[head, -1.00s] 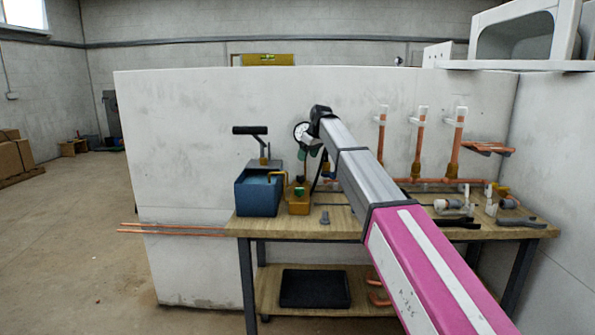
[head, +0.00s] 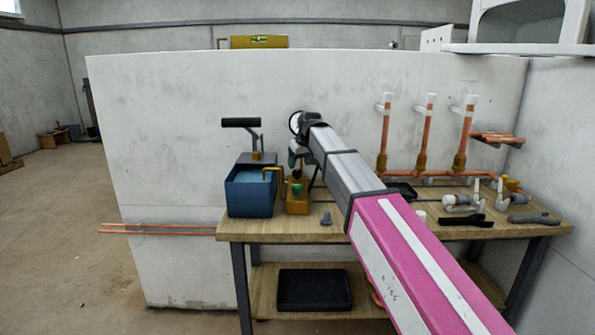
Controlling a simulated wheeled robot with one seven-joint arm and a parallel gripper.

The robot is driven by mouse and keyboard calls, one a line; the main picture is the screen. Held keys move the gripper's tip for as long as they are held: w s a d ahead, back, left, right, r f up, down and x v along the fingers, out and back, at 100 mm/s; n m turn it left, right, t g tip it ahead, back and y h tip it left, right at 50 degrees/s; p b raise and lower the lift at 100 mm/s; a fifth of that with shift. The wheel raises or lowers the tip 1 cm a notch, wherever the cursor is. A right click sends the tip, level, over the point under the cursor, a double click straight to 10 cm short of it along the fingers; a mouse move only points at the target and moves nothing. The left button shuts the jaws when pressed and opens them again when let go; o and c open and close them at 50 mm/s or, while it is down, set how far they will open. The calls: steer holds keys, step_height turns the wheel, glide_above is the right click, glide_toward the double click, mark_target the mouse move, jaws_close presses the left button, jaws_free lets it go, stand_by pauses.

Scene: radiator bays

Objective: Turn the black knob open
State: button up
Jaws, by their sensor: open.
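I cannot clearly make out a black knob in the head view; the arm's end may hide it. A blue pump tank (head: 250,192) with a black-gripped lever (head: 241,122) stands at the left of the workbench. Beside it on the right is a brass-coloured block (head: 297,205) with a small dark green part on its front. A round white-faced gauge (head: 295,122) shows above, partly covered by my wrist. My gripper (head: 297,160) is small and partly hidden at the arm's far end, just above the brass block. Its jaws are open; I see nothing held between them.
The wooden workbench (head: 270,229) stands against a white partition. Upright copper pipes (head: 430,140) with white clips are on the wall at the right. Fittings (head: 463,202), black pliers (head: 465,220) and a grey plug (head: 326,218) lie on the top. A black tray (head: 314,290) is on the lower shelf.

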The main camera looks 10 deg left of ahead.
mark_target(298, 170)
steer(key=shift+x, duration=2.1)
steer(key=c, duration=0.9)
steer(key=shift+n, duration=0.3)
steer(key=shift+n+g+y, duration=0.4)
steer(key=shift+n+g, duration=0.1)
steer(key=shift+n, duration=0.7)
